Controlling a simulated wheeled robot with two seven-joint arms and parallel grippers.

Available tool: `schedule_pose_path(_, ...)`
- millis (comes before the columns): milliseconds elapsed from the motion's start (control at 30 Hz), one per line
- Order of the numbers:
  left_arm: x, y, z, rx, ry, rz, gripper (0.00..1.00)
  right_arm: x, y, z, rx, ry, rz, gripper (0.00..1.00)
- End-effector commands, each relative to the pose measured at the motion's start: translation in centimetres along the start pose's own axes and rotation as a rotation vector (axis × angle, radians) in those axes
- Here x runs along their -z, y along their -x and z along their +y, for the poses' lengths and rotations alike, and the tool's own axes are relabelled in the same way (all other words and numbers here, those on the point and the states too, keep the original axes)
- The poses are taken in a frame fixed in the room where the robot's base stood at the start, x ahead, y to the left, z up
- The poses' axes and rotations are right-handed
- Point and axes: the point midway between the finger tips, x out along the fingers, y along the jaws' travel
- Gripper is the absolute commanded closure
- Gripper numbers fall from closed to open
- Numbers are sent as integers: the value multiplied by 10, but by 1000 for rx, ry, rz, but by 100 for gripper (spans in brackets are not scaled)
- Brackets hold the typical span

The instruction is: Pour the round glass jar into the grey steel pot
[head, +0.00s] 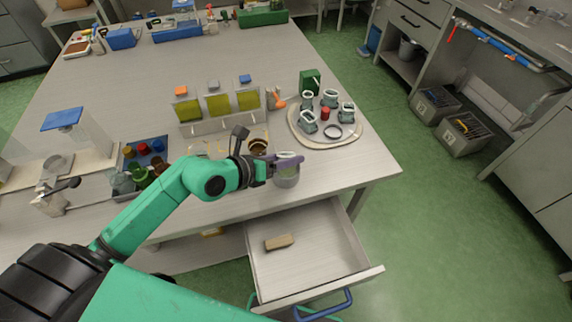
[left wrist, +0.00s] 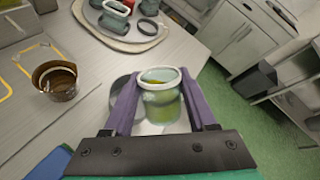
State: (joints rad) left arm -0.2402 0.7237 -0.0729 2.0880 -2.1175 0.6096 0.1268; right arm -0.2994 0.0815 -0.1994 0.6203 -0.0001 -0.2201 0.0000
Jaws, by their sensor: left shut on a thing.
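My left gripper (head: 284,160) is shut on the round glass jar (left wrist: 160,98), with purple fingers on both sides of it. The jar is greenish with a pale rim and holds yellow-green content. It looks about upright in the left wrist view. The grey steel pot (head: 287,180) is near the table's front edge, directly below the fingers in the head view. In the left wrist view, a grey round surface, seemingly the pot (left wrist: 119,92), shows behind and below the jar. The jar hides most of it, so I cannot tell the gap between them. My right gripper is not in view.
A brown glass vessel (head: 258,146) stands left of the pot. A tray (head: 355,140) with several jars and a red item is behind right. A rack with yellow-green panels (head: 219,104) stands behind. An open drawer (head: 318,245) with a wooden block juts out below.

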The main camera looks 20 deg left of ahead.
Motion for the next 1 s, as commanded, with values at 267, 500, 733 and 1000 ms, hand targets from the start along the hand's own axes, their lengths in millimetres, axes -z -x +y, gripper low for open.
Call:
schedule_pose_path(267,-3,0,0,0,25,25,100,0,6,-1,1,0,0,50)
schedule_pose_path(500,-4,0,0,0,50,48,100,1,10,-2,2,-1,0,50)
schedule_pose_path(733,-6,0,0,0,71,69,100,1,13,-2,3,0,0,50)
schedule_pose_path(1000,-6,-1,1,1,98,96,100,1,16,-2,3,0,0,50)
